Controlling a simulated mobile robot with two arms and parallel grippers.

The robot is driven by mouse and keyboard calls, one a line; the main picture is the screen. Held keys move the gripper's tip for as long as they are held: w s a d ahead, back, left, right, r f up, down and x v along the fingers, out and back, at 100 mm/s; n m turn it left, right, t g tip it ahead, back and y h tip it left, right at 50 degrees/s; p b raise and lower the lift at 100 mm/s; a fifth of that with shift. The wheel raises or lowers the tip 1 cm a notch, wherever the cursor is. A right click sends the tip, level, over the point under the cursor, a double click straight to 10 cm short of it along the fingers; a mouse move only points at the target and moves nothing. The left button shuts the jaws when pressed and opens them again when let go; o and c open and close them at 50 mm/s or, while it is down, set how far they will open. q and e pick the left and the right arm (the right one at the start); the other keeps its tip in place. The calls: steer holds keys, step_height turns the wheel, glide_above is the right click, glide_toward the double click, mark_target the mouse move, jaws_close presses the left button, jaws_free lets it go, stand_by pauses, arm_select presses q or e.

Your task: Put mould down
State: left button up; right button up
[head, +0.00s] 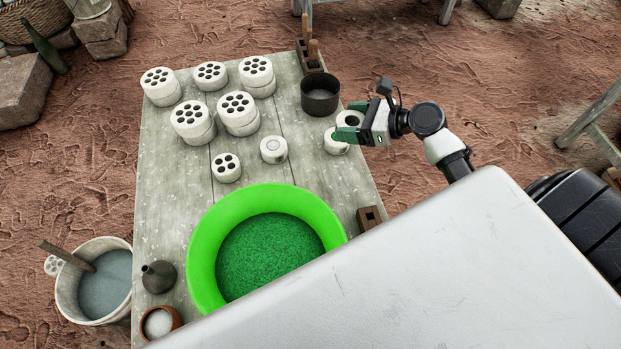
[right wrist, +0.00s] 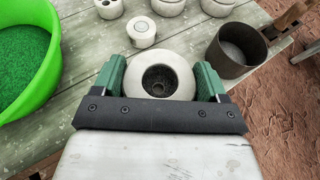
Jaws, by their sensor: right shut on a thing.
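The mould is a round white piece (head: 336,147) with a dark hollow in its top, near the right edge of the table in the head view. My right gripper (head: 349,126) is shut on it, with green fingers on either side of its body. In the right wrist view the mould (right wrist: 160,57) sits between the two green fingers (right wrist: 160,84), its hollow facing the camera. The near finger hides part of its side in the head view. I cannot tell whether its base touches the table. My left gripper is not in view.
The wooden table (head: 160,220) holds several white pieces with holes, a small white cylinder (head: 273,150), a dark pot (head: 320,95) close behind the mould, and a large green basin (head: 205,235). A brown block (head: 369,217) lies at the right edge. Bare boards lie between cylinder and mould.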

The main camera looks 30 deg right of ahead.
steer(key=shift+s+d+f, duration=0.1)
steer(key=shift+d+f, duration=0.6)
steer(key=shift+f, duration=0.05)
steer(key=shift+s+f+t, duration=0.15)
steer(key=shift+t, duration=0.15)
steer(key=a+f, duration=0.1)
steer(key=a, duration=0.2)
steer(key=shift+a+f, duration=0.15)
steer(key=shift+f, duration=0.25)
glide_above(311, 177)
steer(key=f, duration=0.4)
steer(key=shift+s+d+f, duration=0.1)
steer(key=shift+d+f, duration=0.1)
steer(key=shift+f, duration=0.1)
steer(key=shift+a+f, duration=0.15)
steer(key=shift+f, duration=0.05)
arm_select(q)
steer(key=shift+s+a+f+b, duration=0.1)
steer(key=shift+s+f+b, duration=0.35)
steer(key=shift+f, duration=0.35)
arm_select(e)
steer(key=shift+f, duration=1.9)
